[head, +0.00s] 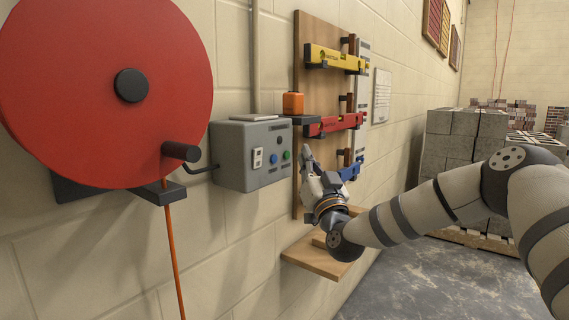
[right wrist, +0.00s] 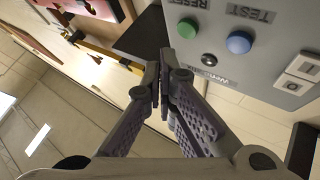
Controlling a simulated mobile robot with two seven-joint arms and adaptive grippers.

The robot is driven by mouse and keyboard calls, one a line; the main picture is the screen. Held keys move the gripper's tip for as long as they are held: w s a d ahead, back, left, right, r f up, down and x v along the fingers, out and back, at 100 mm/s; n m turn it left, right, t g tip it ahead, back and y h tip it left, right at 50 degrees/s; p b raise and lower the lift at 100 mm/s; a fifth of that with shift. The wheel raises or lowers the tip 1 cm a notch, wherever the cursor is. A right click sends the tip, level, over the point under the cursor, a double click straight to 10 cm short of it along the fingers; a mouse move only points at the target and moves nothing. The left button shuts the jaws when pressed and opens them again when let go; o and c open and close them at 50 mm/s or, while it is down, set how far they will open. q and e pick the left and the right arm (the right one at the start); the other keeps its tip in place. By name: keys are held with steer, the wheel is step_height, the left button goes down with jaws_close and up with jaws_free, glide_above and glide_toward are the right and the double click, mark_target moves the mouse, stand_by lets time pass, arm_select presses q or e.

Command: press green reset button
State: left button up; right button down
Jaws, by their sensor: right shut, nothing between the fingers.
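The green button (head: 287,155) sits on the front of a grey control box (head: 237,150) on the wall. In the right wrist view the green button (right wrist: 186,27) is beside the word RESET. A blue button (right wrist: 238,42), beside the word TEST, is next to it; it also shows in the head view (head: 274,159). My right gripper (head: 305,150) is shut and empty, just right of the box. In the right wrist view its fingertips (right wrist: 160,72) are just below and left of the green button, apart from it in the picture. My left gripper is not in view.
A large red reel (head: 90,85) with a crank handle is left of the box. A wooden board (head: 313,32) with yellow, red and blue levels is behind my gripper. A small wooden shelf (head: 312,262) is below. Grey blocks (head: 465,130) are stacked at right.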

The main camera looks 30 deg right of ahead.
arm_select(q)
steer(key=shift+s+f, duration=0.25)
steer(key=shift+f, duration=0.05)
arm_select(e)
steer(key=shift+w+a+r, duration=0.2)
steer(key=shift+w+a, duration=0.15)
steer(key=shift+w, duration=0.35)
steer(key=shift+w, duration=0.1)
stand_by(0.6)
steer(key=shift+w+a, duration=0.15)
steer(key=shift+w, duration=0.15)
arm_select(q)
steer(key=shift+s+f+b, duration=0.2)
steer(key=shift+b, duration=0.15)
arm_select(e)
steer(key=shift+w+a, duration=0.15)
steer(key=shift+w, duration=0.2)
stand_by(0.5)
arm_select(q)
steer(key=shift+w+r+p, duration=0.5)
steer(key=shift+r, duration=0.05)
arm_select(e)
steer(key=shift+s+d, duration=0.3)
steer(key=shift+s, duration=0.45)
